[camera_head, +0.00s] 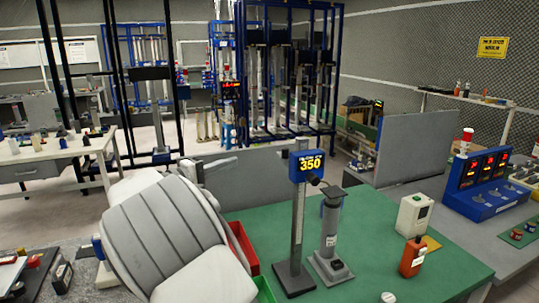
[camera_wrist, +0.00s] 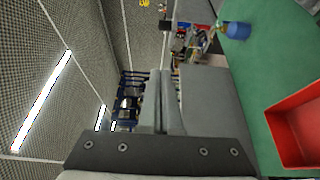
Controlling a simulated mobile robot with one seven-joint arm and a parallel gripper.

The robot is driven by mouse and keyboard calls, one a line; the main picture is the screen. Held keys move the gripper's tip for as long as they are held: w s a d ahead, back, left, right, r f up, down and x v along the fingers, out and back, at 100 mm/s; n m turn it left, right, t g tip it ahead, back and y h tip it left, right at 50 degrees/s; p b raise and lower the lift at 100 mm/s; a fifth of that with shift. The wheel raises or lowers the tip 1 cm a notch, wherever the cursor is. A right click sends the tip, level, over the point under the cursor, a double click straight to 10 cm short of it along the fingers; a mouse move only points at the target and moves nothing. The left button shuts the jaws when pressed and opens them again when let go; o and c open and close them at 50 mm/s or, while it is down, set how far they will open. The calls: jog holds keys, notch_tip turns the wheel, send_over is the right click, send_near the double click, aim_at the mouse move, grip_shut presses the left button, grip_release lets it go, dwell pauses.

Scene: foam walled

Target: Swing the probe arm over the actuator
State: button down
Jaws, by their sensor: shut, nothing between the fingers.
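A test stand (camera_head: 297,225) with a grey post and dark base stands on the green mat. Its blue display (camera_head: 306,165) reads 350. A short black part (camera_head: 315,181), probably the probe arm, sticks out below the display toward the right. The grey cylindrical actuator (camera_head: 330,232) stands upright on its own base just right of the post. The black part's tip appears near the actuator's top, but I cannot tell whether it is above it. My gripper (camera_head: 228,163) is left of the stand, apart from it. In the wrist view its fingers (camera_wrist: 163,85) are together and empty.
A red bin (camera_head: 241,246), also in the wrist view (camera_wrist: 301,132), lies beside my arm. An orange-red device (camera_head: 412,257) and a white box (camera_head: 413,216) stand right of the actuator. A grey panel (camera_head: 267,179) rises behind the stand. The mat's front right (camera_head: 435,284) is clear.

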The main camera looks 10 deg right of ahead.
jog(key=s+d+p+x, duration=0.1)
jog(key=s+x, duration=0.1)
jog(key=x, duration=1.1)
jog(key=shift+s+d+p, duration=0.15)
jog(key=shift+d+p, duration=0.15)
jog(key=shift+p, duration=0.05)
